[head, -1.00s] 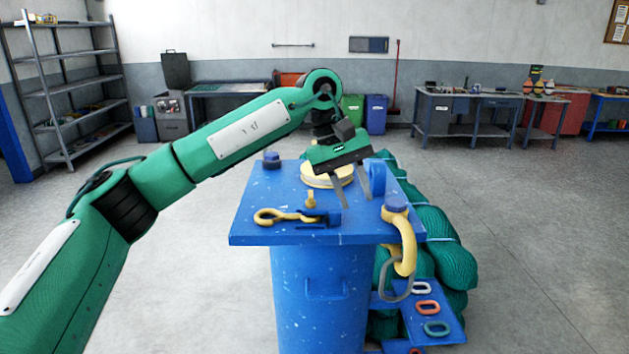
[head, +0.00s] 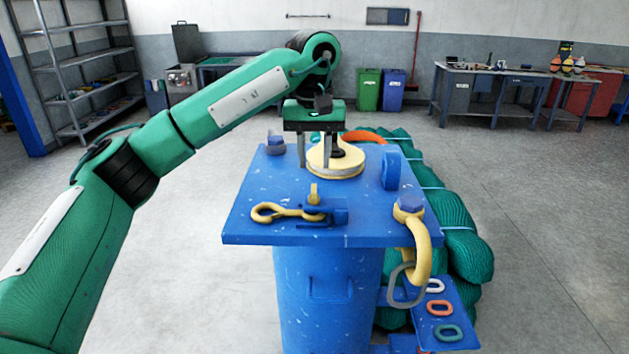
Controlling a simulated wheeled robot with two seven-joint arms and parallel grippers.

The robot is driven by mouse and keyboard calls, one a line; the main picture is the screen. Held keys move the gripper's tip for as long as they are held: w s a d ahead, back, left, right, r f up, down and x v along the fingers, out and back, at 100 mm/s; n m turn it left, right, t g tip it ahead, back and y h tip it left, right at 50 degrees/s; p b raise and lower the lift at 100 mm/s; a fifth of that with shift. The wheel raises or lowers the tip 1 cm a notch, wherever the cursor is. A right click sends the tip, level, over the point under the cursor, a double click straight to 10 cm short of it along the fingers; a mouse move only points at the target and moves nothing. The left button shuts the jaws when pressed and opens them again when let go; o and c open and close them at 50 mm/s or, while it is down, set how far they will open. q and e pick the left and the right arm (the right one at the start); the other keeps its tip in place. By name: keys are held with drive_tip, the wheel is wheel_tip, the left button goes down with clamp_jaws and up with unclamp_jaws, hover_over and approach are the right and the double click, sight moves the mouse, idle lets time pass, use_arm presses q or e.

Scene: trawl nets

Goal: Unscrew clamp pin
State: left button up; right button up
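A yellow pin (head: 314,194) stands upright in a small blue clamp (head: 335,212) near the front of the blue bench top. A yellow hook (head: 283,212) lies flat at the clamp's left side. My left gripper (head: 314,163) points down behind the pin, at the left part of a round yellow disc (head: 345,168). Its two fingers are apart with nothing seen between them. I cannot tell whether the fingertips touch the disc. My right gripper is not in view.
The blue bench top (head: 260,222) also carries a blue bolt (head: 275,144), an upright blue lug (head: 391,170) and a large yellow hook (head: 422,250) hanging over the right front corner. Green net (head: 460,240) is piled at the right. Coloured links lie on a low blue shelf (head: 455,310).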

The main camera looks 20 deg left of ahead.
sight(314, 188)
use_arm(q)
drive_tip(key=f, duration=0.2)
drive_tip(key=p, duration=0.1)
drive_tip(key=shift+s+f, duration=0.25)
drive_tip(key=shift+f, duration=0.15)
wheel_tip(314, 188, down, 2)
drive_tip(key=shift+f, duration=0.2)
drive_tip(key=shift+w+f+p, duration=0.1)
drive_tip(key=shift+f+p, duration=0.2)
drive_tip(key=shift+f, duration=0.25)
clamp_jaws()
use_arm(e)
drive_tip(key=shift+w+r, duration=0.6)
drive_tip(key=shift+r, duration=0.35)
